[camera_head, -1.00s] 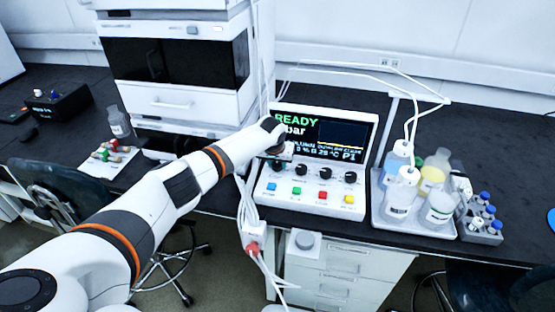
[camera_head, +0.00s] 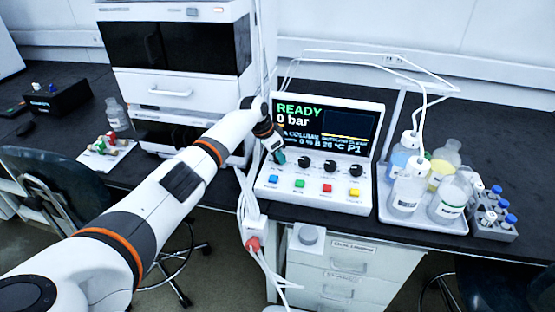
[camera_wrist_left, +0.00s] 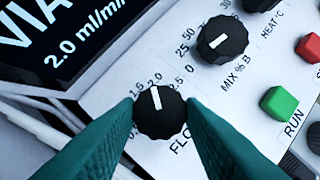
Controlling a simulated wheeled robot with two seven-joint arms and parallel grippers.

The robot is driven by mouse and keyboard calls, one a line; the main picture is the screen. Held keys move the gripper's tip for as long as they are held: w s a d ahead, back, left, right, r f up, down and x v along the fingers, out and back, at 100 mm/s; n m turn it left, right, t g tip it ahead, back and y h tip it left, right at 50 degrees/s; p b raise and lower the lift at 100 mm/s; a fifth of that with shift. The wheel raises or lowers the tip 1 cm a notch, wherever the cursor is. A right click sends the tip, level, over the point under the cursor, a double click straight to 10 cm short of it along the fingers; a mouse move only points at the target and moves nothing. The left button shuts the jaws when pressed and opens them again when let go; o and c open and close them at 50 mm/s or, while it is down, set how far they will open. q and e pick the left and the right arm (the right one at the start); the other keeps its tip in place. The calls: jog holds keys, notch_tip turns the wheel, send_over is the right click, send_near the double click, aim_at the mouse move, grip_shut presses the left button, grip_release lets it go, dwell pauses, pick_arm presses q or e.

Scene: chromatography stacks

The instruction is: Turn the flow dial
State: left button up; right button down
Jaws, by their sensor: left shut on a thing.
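The flow dial is a black knob (camera_wrist_left: 159,112) with a white pointer line, and part of its "FLO" label shows beside it in the left wrist view. Its line points near the 2.0 mark. My left gripper (camera_wrist_left: 160,108) has its two teal fingers on either side of the knob, shut on it. In the head view my left gripper (camera_head: 278,156) is at the leftmost knob of the white control unit (camera_head: 262,194), and that knob is mostly hidden. The unit's screen (camera_head: 325,128) reads "READY" and "0 bar". My right gripper is not in view.
Near the flow dial are the "MIX % B" knob (camera_wrist_left: 222,39) and the green RUN button (camera_wrist_left: 279,103). Right of the unit stands a tray (camera_head: 425,220) of bottles with tubing. White cables (camera_head: 246,200) hang at the unit's left. A tall instrument stack (camera_head: 180,70) stands behind.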

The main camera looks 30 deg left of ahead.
pick_arm(q)
jog(key=shift+m+b, duration=0.5)
jog(key=shift+m, duration=0.1)
jog(key=o, duration=1)
jog(key=shift+r, duration=0.1)
notch_tip(320, 180, up, 10)
jog(key=shift+f, duration=0.2)
